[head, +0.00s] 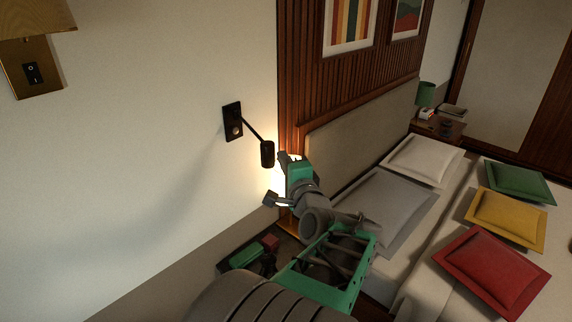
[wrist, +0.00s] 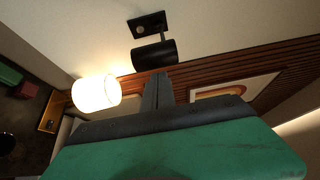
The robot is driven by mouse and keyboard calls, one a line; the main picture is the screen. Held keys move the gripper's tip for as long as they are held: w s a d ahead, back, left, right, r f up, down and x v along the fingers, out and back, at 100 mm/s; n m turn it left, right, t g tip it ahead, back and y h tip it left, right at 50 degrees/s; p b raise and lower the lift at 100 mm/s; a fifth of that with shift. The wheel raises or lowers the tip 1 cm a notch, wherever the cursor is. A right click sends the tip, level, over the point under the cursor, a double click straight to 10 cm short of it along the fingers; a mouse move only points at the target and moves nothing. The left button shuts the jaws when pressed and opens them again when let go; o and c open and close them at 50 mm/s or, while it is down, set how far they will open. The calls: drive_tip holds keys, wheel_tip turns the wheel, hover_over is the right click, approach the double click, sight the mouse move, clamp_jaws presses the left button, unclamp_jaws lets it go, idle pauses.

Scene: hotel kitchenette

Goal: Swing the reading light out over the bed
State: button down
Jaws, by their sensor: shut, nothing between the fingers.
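The reading light is a black wall fixture. Its square wall plate (head: 233,121) carries a thin arm that slants down and right to a small black cylindrical head (head: 267,153). The light hangs close to the wall, left of the bed (head: 440,270). In the wrist view the wall plate (wrist: 148,25) and head (wrist: 154,54) lie just beyond my fingertips. My gripper (head: 284,158) is just right of the light's head; its fingers (wrist: 157,84) are together and empty. I cannot tell whether they touch the head.
A glowing lamp shade (wrist: 96,92) stands beside my gripper, partly hidden in the head view. Below, a dark nightstand holds a red box (head: 270,243) and a green one (head: 245,256). The headboard (head: 350,135) and several pillows lie right.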

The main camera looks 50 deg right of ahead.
drive_tip(key=s+a+b, duration=0.2)
drive_tip(key=s+a, duration=0.4)
drive_tip(key=a, duration=0.1)
drive_tip(key=w+a+f+n+g+y+p, duration=0.6)
drive_tip(key=a+f+n+g+y, duration=0.15)
drive_tip(key=f+n, duration=0.5)
drive_tip(key=s+a+f+n+g+y+b, duration=0.1)
drive_tip(key=s+a+f+n+g+b, duration=0.1)
drive_tip(key=a+n, duration=0.4)
drive_tip(key=s+a+f+n+g+y+b, duration=0.1)
drive_tip(key=a+f+n+b, duration=0.3)
drive_tip(key=a, duration=1.1)
drive_tip(key=shift+s+a+n+g, duration=0.2)
drive_tip(key=shift+s+n+g, duration=0.2)
drive_tip(key=shift+n, duration=0.65)
